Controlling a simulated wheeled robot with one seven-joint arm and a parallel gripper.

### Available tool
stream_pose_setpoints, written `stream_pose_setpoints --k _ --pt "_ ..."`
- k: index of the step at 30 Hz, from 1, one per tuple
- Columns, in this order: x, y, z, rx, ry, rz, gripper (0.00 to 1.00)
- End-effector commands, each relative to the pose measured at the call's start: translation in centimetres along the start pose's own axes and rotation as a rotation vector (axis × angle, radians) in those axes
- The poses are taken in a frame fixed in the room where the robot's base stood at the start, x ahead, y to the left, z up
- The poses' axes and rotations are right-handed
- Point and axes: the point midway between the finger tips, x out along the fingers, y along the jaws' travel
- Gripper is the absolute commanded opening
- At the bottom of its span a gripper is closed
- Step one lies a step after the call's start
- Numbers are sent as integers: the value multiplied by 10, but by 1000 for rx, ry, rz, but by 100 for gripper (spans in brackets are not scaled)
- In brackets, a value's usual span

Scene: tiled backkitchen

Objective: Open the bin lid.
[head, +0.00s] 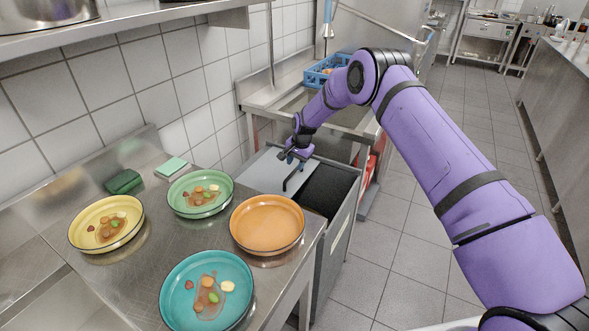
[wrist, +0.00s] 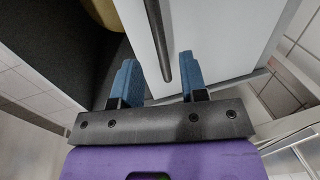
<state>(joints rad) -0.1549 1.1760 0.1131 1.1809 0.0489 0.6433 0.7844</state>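The bin (head: 337,240) is a grey box at the right end of the steel table. Its pale grey lid (head: 262,172) covers the left part of the top; the right part shows dark, and I cannot tell how deep it is. A dark bar handle (head: 292,180) stands along the lid's edge. In the wrist view the lid (wrist: 215,40) is on the right and the handle (wrist: 158,40) runs down toward my gripper (wrist: 162,84). My gripper is open, with its blue fingers apart and the handle's end between them in the picture. Contact cannot be told.
The steel table (head: 145,285) holds a yellow plate (head: 78,236), a green plate (head: 180,188), a teal plate (head: 178,308) and an empty orange plate (head: 266,224). Behind the bin is a sink with a blue rack (head: 318,76). Tiled floor (head: 410,240) is free at right.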

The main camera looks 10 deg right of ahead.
Motion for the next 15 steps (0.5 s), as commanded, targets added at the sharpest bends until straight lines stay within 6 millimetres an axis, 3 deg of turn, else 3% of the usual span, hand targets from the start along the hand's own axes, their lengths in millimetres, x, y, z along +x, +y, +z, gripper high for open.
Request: stream_pose_setpoints --k 6,15 --pt "-42 0 0 -1 2 -1 40" --pt "-69 0 0 0 1 -1 40"
